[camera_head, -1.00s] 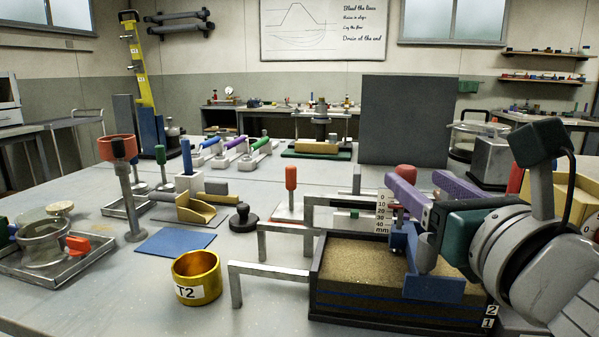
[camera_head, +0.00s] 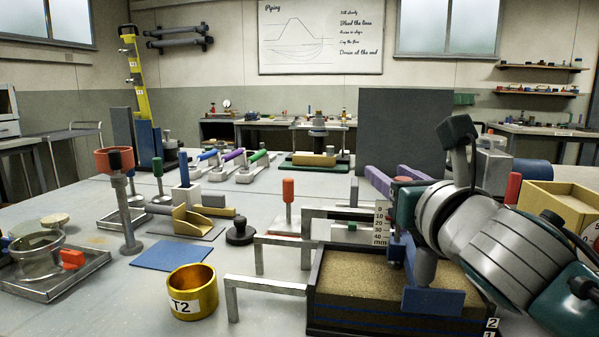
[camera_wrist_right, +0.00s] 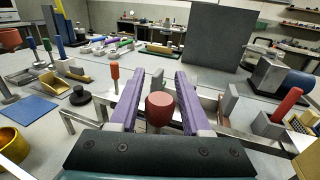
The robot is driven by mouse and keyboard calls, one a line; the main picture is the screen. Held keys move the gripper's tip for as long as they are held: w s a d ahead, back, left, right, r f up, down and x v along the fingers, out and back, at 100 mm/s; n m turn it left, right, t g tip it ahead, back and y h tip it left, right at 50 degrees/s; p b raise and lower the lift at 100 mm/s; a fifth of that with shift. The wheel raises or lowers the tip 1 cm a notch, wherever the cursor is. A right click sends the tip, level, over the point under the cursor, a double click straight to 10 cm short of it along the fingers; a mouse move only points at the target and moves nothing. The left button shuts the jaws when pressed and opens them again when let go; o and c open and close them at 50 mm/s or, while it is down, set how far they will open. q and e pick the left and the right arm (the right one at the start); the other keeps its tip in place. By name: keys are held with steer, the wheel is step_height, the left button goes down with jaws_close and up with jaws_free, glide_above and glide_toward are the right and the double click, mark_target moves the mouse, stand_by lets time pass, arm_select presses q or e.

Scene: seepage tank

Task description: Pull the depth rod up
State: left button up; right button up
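The depth rod's red knob (camera_head: 402,180) stands beside the white scale plate (camera_head: 381,222) marked 0 to 40 mm. Below it, a blue upright with a blue plate (camera_head: 433,301) stands over the sand-filled tank (camera_head: 345,313). My right gripper (camera_head: 393,178) has its purple fingers on either side of the knob. In the right wrist view the red knob (camera_wrist_right: 160,108) sits between the fingers (camera_wrist_right: 158,78), with a gap on each side, so the gripper is open. My wrist hides part of the rod and the tank's right side. My left gripper is not in view.
Grey angled bars (camera_head: 265,283) stand left of the tank. A gold T2 ring (camera_head: 193,292), a blue mat (camera_head: 173,256), a black knob (camera_head: 240,232) and a red-handled tool (camera_head: 288,195) lie further left. A yellow box (camera_head: 562,205) stands at the right.

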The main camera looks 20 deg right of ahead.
jaws_close()
stand_by(1.1)
